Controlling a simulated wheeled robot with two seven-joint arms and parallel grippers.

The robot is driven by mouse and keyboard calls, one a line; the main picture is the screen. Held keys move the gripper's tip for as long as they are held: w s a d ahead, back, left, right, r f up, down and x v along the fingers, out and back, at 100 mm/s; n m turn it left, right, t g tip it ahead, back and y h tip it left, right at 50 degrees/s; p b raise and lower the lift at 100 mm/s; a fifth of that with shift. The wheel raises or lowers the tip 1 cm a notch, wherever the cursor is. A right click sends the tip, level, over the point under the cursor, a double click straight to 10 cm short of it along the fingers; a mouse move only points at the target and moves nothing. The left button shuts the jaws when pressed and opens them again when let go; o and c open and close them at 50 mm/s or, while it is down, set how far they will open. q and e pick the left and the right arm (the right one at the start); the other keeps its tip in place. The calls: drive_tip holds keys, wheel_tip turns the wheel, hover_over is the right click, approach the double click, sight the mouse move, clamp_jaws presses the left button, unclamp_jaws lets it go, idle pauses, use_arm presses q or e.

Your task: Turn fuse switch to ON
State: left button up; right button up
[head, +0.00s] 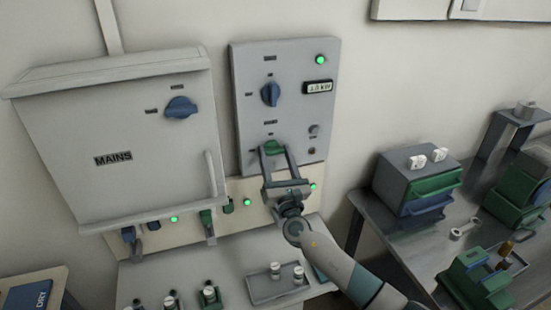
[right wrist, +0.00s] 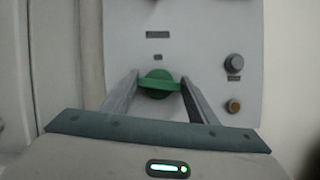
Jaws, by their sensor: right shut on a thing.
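The fuse switch appears to be the green rotary knob (head: 274,147) low on the grey control panel (head: 243,110); its labels are too small to read. In the right wrist view the green knob (right wrist: 159,83) has its handle lying about level. My right gripper (head: 273,150) is at the panel, with its two fingers on either side of the knob, shut on it. The fingers also show in the right wrist view (right wrist: 160,88), one at each end of the handle. My left gripper is not in view.
The panel also holds a blue knob (head: 270,94), a lit green lamp (head: 320,60) and a small display (head: 318,87). The MAINS box (head: 110,130) stands close on the left. A bench (head: 400,245) with green and grey equipment is at the right.

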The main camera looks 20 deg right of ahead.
drive_tip(key=m+h+b, duration=0.1)
drive_tip(key=m, duration=0.1)
drive_tip(key=m+h, duration=0.1)
drive_tip(key=m, duration=0.2)
drive_tip(key=shift+f+g+b, duration=0.1)
drive_tip(key=shift+g+b, duration=0.2)
drive_tip(key=shift+b, duration=0.05)
drive_tip(key=m+g+h, duration=0.1)
drive_tip(key=m+h, duration=0.1)
drive_tip(key=m, duration=0.1)
drive_tip(key=shift+a+m, duration=0.1)
drive_tip(key=shift+m, duration=0.2)
drive_tip(key=shift+m+g+h, duration=0.3)
drive_tip(key=shift+m, duration=0.9)
drive_tip(key=m, duration=0.1)
drive_tip(key=m+g, duration=0.1)
drive_tip(key=m+h+p, duration=0.1)
drive_tip(key=m, duration=0.1)
drive_tip(key=shift+r, duration=0.25)
drive_tip(key=m+g+p, duration=0.2)
drive_tip(key=m, duration=0.2)
drive_tip(key=shift+m, duration=0.4)
drive_tip(key=shift+f, duration=0.1)
drive_tip(key=o, duration=1)
drive_tip(key=shift+o, duration=0.2)
